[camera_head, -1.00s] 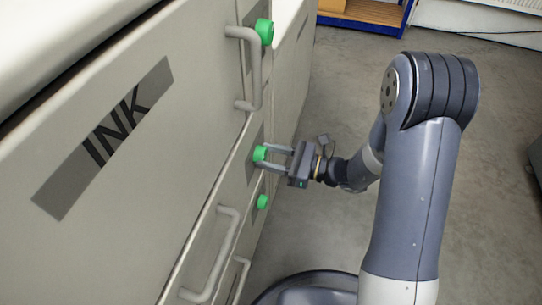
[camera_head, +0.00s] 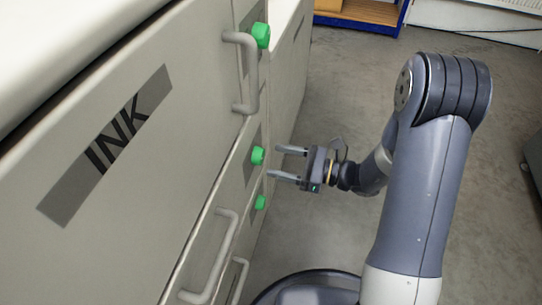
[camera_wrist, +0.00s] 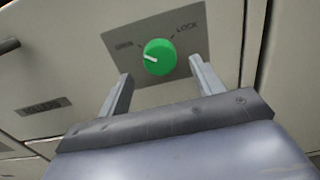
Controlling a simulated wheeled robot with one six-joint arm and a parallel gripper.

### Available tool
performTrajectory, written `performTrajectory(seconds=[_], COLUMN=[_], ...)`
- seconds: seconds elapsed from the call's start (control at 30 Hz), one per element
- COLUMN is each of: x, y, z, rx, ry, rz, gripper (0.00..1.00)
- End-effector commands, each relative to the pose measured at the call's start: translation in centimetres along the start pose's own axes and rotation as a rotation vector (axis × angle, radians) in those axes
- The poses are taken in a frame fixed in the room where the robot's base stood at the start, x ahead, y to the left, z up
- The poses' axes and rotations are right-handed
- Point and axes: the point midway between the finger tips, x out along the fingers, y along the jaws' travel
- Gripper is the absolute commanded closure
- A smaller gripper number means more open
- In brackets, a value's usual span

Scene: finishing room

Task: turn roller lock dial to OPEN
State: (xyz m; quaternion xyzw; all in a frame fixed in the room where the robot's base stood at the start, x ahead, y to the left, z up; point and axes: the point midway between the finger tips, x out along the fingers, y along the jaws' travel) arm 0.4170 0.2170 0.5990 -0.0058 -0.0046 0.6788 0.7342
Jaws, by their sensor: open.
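The green dial (camera_head: 258,156) is on the grey machine front, the middle one of three green knobs. In the wrist view the dial (camera_wrist: 160,57) sits on a dark plate (camera_wrist: 185,27) lettered OPEN at left and LOCK at right. Its white pointer line is at the dial's left side, towards the OPEN side. My gripper (camera_head: 273,161) is open and empty, a short way out from the dial. In the wrist view its two fingers stand either side of the dial, apart from it.
Another green knob (camera_head: 260,36) is above, and one (camera_head: 260,202) below. Grey handles (camera_head: 245,75) (camera_head: 212,258) stick out from the panels. A large INK label (camera_head: 105,145) is at left. The floor (camera_head: 330,110) right of the machine is clear.

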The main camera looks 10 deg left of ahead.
Motion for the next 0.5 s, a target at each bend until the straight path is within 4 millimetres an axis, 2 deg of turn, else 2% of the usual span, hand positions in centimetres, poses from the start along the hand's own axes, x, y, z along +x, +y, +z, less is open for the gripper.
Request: performTrajectory(seconds=[0.03, 0.2, 0.5], x=[-1.1, -4.0, -6.9], y=[-0.1, -0.1, 0.0], z=[0.2, 0.2, 0.0], rx=[0.002, 0.002, 0.001], ry=[0.001, 0.000, 0.000], rz=[-0.006, -0.006, -0.002], gripper=[0.37, 0.37, 0.37])
